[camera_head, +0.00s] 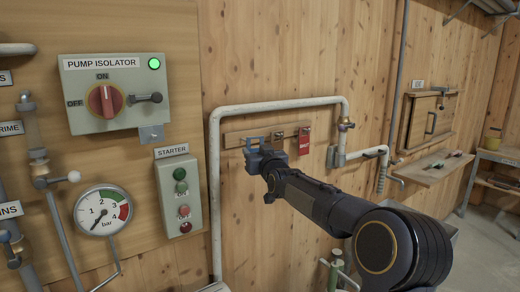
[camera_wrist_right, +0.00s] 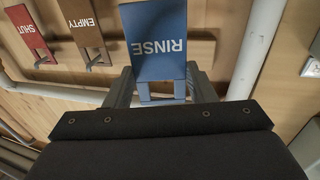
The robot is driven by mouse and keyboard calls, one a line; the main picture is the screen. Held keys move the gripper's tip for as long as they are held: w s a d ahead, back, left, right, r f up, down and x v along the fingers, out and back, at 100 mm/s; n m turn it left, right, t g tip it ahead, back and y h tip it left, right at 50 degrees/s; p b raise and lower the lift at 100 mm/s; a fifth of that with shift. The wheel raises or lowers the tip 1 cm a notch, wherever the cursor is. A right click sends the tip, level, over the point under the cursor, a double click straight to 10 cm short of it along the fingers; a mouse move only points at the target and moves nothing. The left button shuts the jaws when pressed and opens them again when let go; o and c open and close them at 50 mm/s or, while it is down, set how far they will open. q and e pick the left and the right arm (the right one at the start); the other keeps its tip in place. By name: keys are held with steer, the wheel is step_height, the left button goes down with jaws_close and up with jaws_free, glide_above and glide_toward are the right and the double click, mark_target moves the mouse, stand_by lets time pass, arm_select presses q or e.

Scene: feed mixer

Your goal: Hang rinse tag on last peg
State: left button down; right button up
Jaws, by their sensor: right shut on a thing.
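My right gripper (camera_head: 258,150) is at the left part of the wooden peg rail (camera_head: 234,139) on the wall. In the right wrist view, the right gripper (camera_wrist_right: 160,88) is shut on the blue rinse tag (camera_wrist_right: 157,42), whose lettering appears upside down. The tag is at the rail, beside the brown EMPTY tag (camera_wrist_right: 84,25) and the red SHUT tag (camera_wrist_right: 27,33). The red tag (camera_head: 304,141) also hangs at the rail's right end in the head view. The peg behind the rinse tag is hidden, so I cannot tell whether the tag touches it. My left gripper is out of view.
A white pipe (camera_head: 215,190) runs up and over the rail, close to my right gripper. The starter box (camera_head: 181,195), pressure gauge (camera_head: 103,211) and pump isolator (camera_head: 117,93) are on the left. A wooden shelf (camera_head: 434,168) is on the right.

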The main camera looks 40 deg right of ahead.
steer(key=shift+w+d+p, duration=0.2)
steer(key=shift+w+p, duration=1.95)
steer(key=shift+p, duration=0.1)
steer(key=shift+w+f+b, duration=0.6)
steer(key=shift+w+f, duration=0.05)
steer(key=shift+w, duration=0.05)
steer(key=o, duration=1)
steer(key=shift+d, duration=0.1)
steer(key=shift+s, duration=0.1)
